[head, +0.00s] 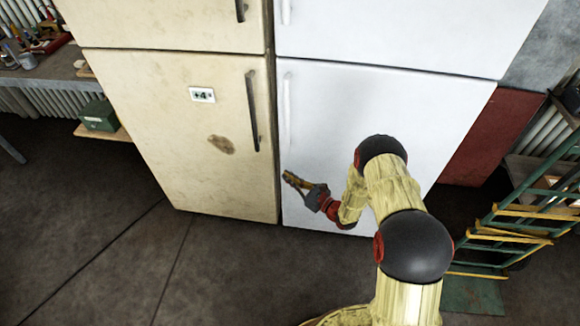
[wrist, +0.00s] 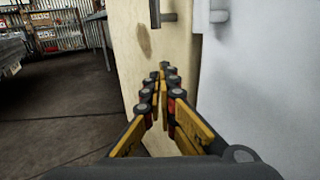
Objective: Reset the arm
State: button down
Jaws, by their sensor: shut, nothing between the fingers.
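My gripper (head: 288,177) is at the end of my yellow and black arm, in front of the lower part of the white fridge (head: 390,120), near its left edge. In the wrist view my gripper (wrist: 163,72) points toward the beige fridge (wrist: 148,60), with its yellow and black fingers together and nothing between them. The beige fridge also stands to the left of the white one in the head view (head: 160,130). Its door has a dark handle (head: 252,110). I cannot tell whether the fingertips touch a door.
A green hand truck (head: 515,225) with yellow bars stands at the right. A dark red panel (head: 492,137) is beside the white fridge. A workbench (head: 50,68) and a green box (head: 99,115) are at the left. The floor (head: 110,230) at the front left is clear.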

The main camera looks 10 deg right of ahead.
jog(key=shift+s+a+p, duration=0.15)
jog(key=shift+s+a, duration=0.05)
jog(key=shift+s, duration=0.55)
jog(key=shift+s+a+p, duration=0.15)
jog(key=shift+s+a, duration=0.05)
jog(key=shift+s, duration=0.5)
